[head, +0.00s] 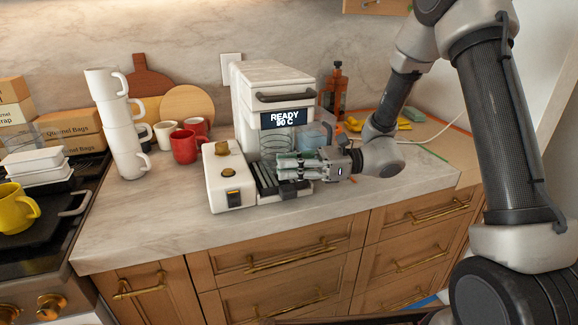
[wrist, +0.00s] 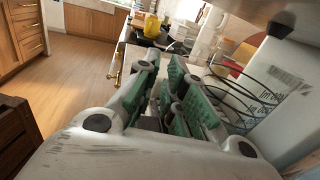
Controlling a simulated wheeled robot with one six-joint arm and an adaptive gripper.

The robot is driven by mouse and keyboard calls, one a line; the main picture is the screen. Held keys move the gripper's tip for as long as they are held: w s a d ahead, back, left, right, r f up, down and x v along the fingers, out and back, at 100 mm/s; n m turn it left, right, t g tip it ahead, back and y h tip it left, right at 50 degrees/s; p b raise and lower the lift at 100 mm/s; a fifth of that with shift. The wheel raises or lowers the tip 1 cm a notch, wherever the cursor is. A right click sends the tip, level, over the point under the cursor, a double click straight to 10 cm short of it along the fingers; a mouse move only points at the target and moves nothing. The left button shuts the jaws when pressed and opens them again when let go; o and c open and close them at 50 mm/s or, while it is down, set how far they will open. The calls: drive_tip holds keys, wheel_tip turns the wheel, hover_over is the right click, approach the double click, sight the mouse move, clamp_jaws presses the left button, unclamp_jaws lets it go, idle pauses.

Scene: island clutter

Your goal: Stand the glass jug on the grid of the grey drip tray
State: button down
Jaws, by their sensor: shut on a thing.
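The glass jug (head: 272,145) is clear with thin ring lines and looks upright under the machine's display. Its lower part is hidden behind my gripper (head: 284,166). The grey drip tray (head: 264,180) with its dark barred grid lies just in front of and below it; I cannot tell whether the jug's base touches the grid. My gripper reaches in from the right, low over the tray, and is shut on the jug. In the wrist view the green finger pads of my gripper (wrist: 185,108) show, with the jug's dark curved lines (wrist: 242,97) just right of them.
The white coffee machine (head: 272,78) stands behind, its display reading READY 90 C. A white box with a knob (head: 229,177) stands left of the tray. Red mugs (head: 184,146) and stacked white cups (head: 124,130) stand further left. The counter front (head: 345,187) is clear.

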drive_tip(key=shift+f, duration=0.45)
idle(0.5)
drive_tip(key=c, duration=1.4)
unclamp_jaws()
drive_tip(key=shift+c, duration=0.2)
drive_tip(key=w+d, duration=0.1)
drive_tip(key=d, duration=1.1)
drive_tip(key=s+d+f+n+g+h, duration=0.3)
drive_tip(key=s+d+f+n+h, duration=0.2)
drive_tip(key=s+d+n+h, duration=0.65)
drive_tip(key=s+d+r+n+t+h, duration=0.2)
drive_tip(key=s+d+r+t+h, duration=0.1)
drive_tip(key=r, duration=0.4)
drive_tip(key=s+d+r+n+t+h, duration=0.3)
drive_tip(key=d+r+t, duration=0.3)
drive_tip(key=r, duration=0.2)
drive_tip(key=shift+s+d, duration=0.25)
drive_tip(key=shift+s, duration=0.3)
